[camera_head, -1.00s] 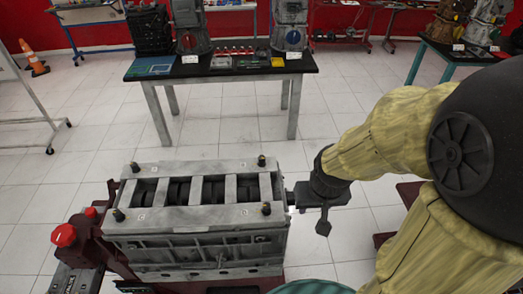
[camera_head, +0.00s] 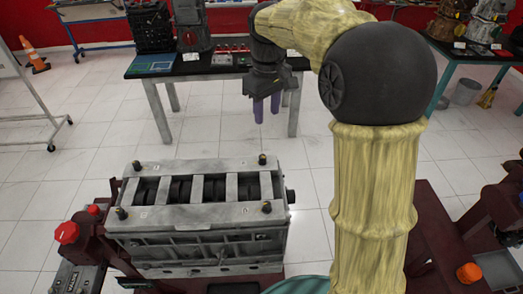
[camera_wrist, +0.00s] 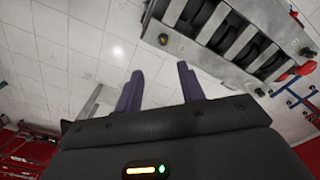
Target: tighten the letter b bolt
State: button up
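The grey engine block (camera_head: 200,240) stands at the lower left of the head view. A dark bolt stands upright at each corner of its top: back left (camera_head: 136,166), back right (camera_head: 262,160), front left (camera_head: 121,213) and front right (camera_head: 267,207). Small letter marks lie by the bolts, too small to read, so I cannot tell which is b. My gripper (camera_head: 267,109) is open and empty, fingers pointing down, apart from the block and above its back right corner in the picture. In the wrist view, its two purple fingers (camera_wrist: 158,90) are spread, with the block (camera_wrist: 235,45) at upper right.
A dark-topped table (camera_head: 205,66) with parts on it stands behind the block. A red knob (camera_head: 66,233) is on the stand left of the block. A dark red bench (camera_head: 440,225) is at the right. White tiled floor lies open between block and table.

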aim_at(262, 156)
jog(key=shift+w+a+r+n, duration=0.15)
jog(key=shift+a+r+n, duration=0.1)
jog(key=shift+r, duration=0.2)
jog(key=shift+w+a+r+n, duration=0.15)
jog(key=shift+a+r, duration=0.1)
jog(key=shift+r, duration=0.15)
notch_tip(262, 156, down, 17)
jog(key=p, duration=0.3)
jog(key=shift+p, duration=0.3)
jog(key=shift+f, duration=0.2)
jog(key=shift+s, duration=0.1)
grip_shut()
